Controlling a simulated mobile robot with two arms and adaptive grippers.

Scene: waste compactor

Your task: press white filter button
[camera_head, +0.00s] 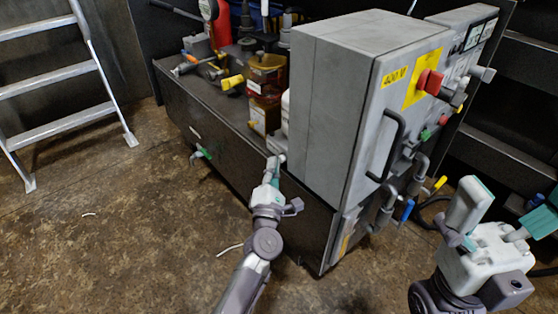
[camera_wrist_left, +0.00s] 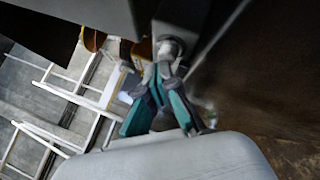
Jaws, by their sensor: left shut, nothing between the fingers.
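My left gripper (camera_head: 275,167) is shut and empty, its fingertips at the side of the grey cabinet near the bench's front edge. In the left wrist view, its fingers (camera_wrist_left: 161,72) meet just below a round metallic knob-like part (camera_wrist_left: 170,46). I cannot tell whether they touch it or whether it is the white filter button. Amber-bowled filter units (camera_head: 266,80) stand on the bench behind the gripper. A narrow white part (camera_head: 285,108) shows beside them, partly hidden by the cabinet. My right gripper (camera_head: 495,225) is open and empty at the lower right.
The grey control cabinet (camera_head: 330,110) stands right of my left gripper, with a red emergency knob (camera_head: 430,81), a black handle (camera_head: 393,145) and valves on its front. The dark bench (camera_head: 225,150) carries loose tools. A ladder (camera_head: 60,75) stands left. The floor at left is mostly clear.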

